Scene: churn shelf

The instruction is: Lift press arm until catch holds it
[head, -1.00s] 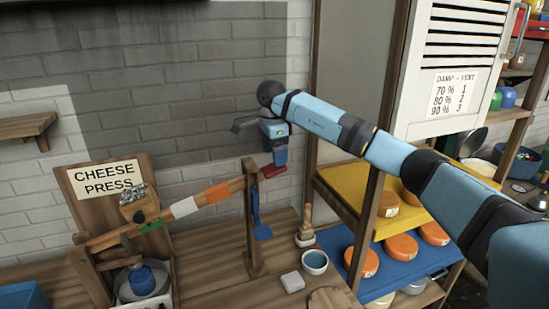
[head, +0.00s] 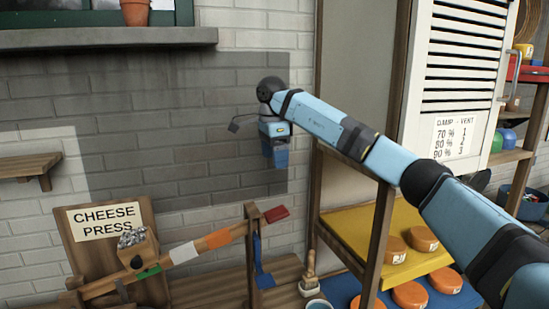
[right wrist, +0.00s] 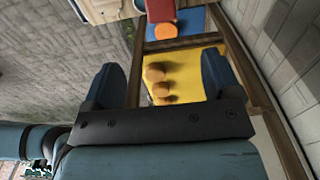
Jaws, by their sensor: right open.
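The press arm (head: 219,238) is a wooden lever with green, white and orange bands. It slopes up to the right past a wooden post (head: 250,257) to a red end (head: 277,213). A blue catch (head: 261,265) hangs at the post; I cannot tell whether it bears the arm. My right gripper (head: 276,165) is above the red end, apart from it and empty. My left gripper is out of view.
A weight box (head: 137,250) sits on the press arm in front of the cheese press board (head: 105,222). To the right stands a wooden rack with a yellow shelf (head: 350,222) of orange cheeses. Brick wall lies behind the gripper. A stone ledge (head: 110,39) is at upper left.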

